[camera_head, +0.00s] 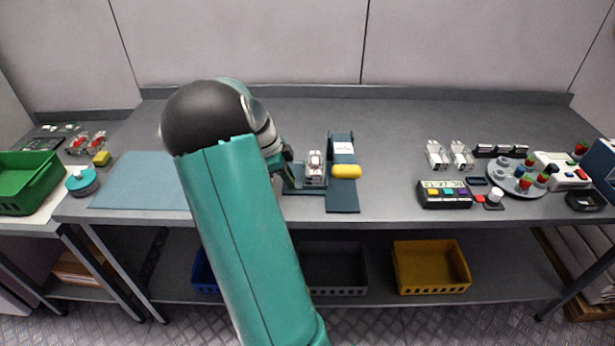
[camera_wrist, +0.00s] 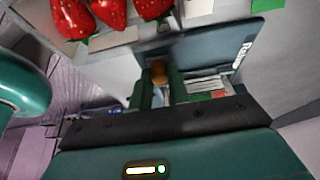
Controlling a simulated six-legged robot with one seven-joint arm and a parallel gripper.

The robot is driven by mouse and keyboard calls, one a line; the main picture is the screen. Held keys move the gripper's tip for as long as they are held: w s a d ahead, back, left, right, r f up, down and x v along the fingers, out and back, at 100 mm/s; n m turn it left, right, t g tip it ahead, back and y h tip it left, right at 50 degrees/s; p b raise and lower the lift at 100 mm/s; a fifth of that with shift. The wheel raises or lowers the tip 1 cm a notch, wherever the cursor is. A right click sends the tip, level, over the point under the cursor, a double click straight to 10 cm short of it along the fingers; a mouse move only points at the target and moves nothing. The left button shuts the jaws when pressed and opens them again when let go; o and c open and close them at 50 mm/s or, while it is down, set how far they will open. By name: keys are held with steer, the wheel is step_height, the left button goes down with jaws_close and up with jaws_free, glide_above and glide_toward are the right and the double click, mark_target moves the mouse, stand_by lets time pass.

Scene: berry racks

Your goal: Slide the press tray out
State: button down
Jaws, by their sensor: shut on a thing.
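The press (camera_head: 342,198) is a dark blue stand on the middle of the bench, with a white label and a yellow handle (camera_head: 346,171). Its tray (camera_head: 298,190) sticks out at the press's left side and bears a clear punnet (camera_head: 314,168) with red berries. My gripper (camera_head: 289,174) is at the tray's left end, partly hidden by my arm. In the wrist view, my gripper (camera_wrist: 159,88) is shut on a small orange-brown knob (camera_wrist: 159,72), which looks like the tray's handle. Large strawberries (camera_wrist: 112,12) show at the top left there.
A blue mat (camera_head: 140,182) lies left of my arm. Clear punnets (camera_head: 448,155), a timer box (camera_head: 444,194) and a round grey stand (camera_head: 517,178) are on the right. A green crate (camera_head: 28,182) stands far left.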

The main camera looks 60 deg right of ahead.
steer(key=shift+w+a, duration=0.4)
steer(key=shift+w, duration=0.45)
steer(key=c, duration=1.3)
jaws_free()
steer(key=shift+w, duration=0.1)
steer(key=v, duration=1.3)
steer(key=shift+a+r, duration=0.1)
steer(key=shift+r, duration=0.35)
